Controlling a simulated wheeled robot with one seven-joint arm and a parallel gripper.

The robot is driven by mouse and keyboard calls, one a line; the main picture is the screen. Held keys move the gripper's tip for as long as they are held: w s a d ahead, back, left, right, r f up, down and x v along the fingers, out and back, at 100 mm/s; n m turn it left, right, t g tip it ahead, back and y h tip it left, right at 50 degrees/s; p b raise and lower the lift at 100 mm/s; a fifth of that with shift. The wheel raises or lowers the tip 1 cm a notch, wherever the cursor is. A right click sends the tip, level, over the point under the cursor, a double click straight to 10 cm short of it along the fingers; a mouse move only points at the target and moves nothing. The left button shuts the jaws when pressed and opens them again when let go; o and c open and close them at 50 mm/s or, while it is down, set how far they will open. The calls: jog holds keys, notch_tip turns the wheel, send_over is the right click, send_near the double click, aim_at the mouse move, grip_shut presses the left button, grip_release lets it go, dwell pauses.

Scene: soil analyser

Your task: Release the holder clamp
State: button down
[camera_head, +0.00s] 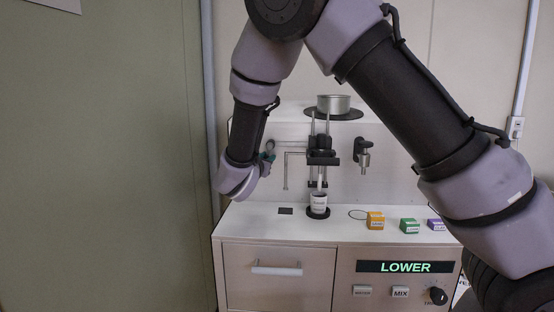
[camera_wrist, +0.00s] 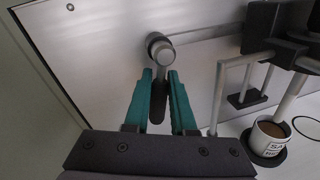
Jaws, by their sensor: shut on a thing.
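My gripper (camera_wrist: 160,78) has teal fingers shut on a dark lever handle (camera_wrist: 156,108), seen between them in the wrist view. The handle hangs below a grey round pivot (camera_wrist: 160,48) on the white panel. A rod (camera_wrist: 210,34) runs from near the pivot toward the black holder mechanism (camera_wrist: 275,45). In the head view my gripper (camera_head: 268,157) is left of the black holder (camera_head: 322,157) and partly hidden by my wrist. A white cup (camera_head: 319,203) stands upright on a dark round base below the holder; the wrist view shows brown material in it.
A metal pan (camera_head: 333,104) sits on top of the analyser. A bent thin tube (camera_head: 286,170) hangs between my gripper and the holder. Orange (camera_head: 375,221), green (camera_head: 409,226) and purple (camera_head: 436,225) blocks stand on the right counter. The front display (camera_head: 405,267) reads LOWER.

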jog(key=m, duration=0.2)
jog(key=a+m, duration=0.1)
jog(key=m, duration=0.1)
jog(key=r+m+y, duration=0.1)
jog(key=shift+a+m+g, duration=0.35)
jog(key=shift+m+g, duration=0.05)
jog(key=m, duration=0.1)
jog(key=m+y, duration=0.1)
jog(key=m, duration=0.1)
jog(key=shift+a+r, duration=0.3)
jog(key=shift+r, duration=0.1)
jog(key=shift+a+r+m+y, duration=0.15)
jog(key=shift+r+m+y, duration=0.3)
jog(key=shift+m, duration=0.75)
jog(key=c, duration=0.8)
grip_release()
jog(key=shift+o, duration=0.2)
